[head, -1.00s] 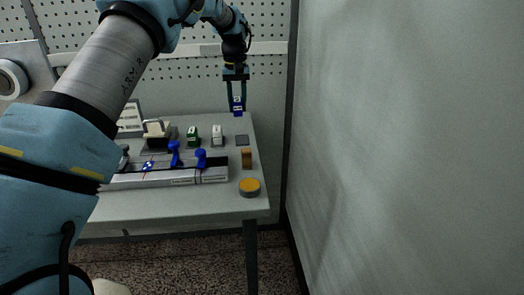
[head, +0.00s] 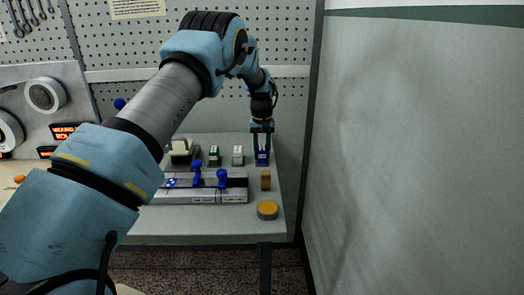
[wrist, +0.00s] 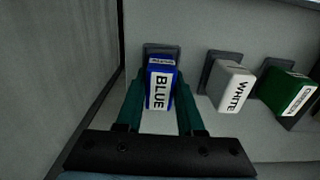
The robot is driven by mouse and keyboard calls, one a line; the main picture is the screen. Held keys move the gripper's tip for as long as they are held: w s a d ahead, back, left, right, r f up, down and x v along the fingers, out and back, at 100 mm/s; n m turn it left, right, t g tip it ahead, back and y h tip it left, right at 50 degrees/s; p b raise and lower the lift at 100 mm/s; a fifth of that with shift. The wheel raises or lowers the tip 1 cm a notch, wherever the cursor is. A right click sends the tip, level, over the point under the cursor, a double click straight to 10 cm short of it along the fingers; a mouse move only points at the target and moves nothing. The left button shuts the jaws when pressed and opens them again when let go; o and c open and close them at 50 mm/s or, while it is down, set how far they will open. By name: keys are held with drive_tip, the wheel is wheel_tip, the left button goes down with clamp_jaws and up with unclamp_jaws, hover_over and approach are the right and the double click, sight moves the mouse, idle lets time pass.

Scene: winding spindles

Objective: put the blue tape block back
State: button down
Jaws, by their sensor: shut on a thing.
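The blue tape block (head: 262,157), with a white label reading BLUE, is between the fingers of my gripper (head: 262,143). In the wrist view the blue block (wrist: 160,84) sits between the two green fingers of my gripper (wrist: 160,108), which are shut on it. A dark square pad (wrist: 148,48) shows behind and around the block's far end. I cannot tell whether the block touches the pad. The block looks upright in the head view.
A white block (wrist: 232,86) and a green block (wrist: 284,92) stand on similar dark pads beside it. In the head view a wooden block (head: 266,180) and a yellow-topped round (head: 267,210) stand nearer. A wall (head: 400,150) rises to the right.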

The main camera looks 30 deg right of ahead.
sight(261, 148)
drive_tip(key=shift+f, duration=0.15)
drive_tip(key=c, duration=0.5)
unclamp_jaws()
wheel_tip(261, 148, up, 12)
drive_tip(key=b, duration=0.3)
drive_tip(key=shift+a+b, duration=0.1)
drive_tip(key=shift+b, duration=0.3)
drive_tip(key=a+n, duration=0.2)
drive_tip(key=a, duration=2.3)
drive_tip(key=shift+n+t, duration=0.8)
drive_tip(key=shift+n, duration=0.1)
drive_tip(key=s+a+f, duration=0.1)
drive_tip(key=s+a, duration=0.5)
drive_tip(key=s+a+f, duration=0.1)
drive_tip(key=s+a, duration=0.6)
drive_tip(key=s+a+f, duration=0.1)
drive_tip(key=s+a, duration=0.5)
drive_tip(key=shift+s+a+f, duration=0.2)
drive_tip(key=shift+s+a, duration=0.1)
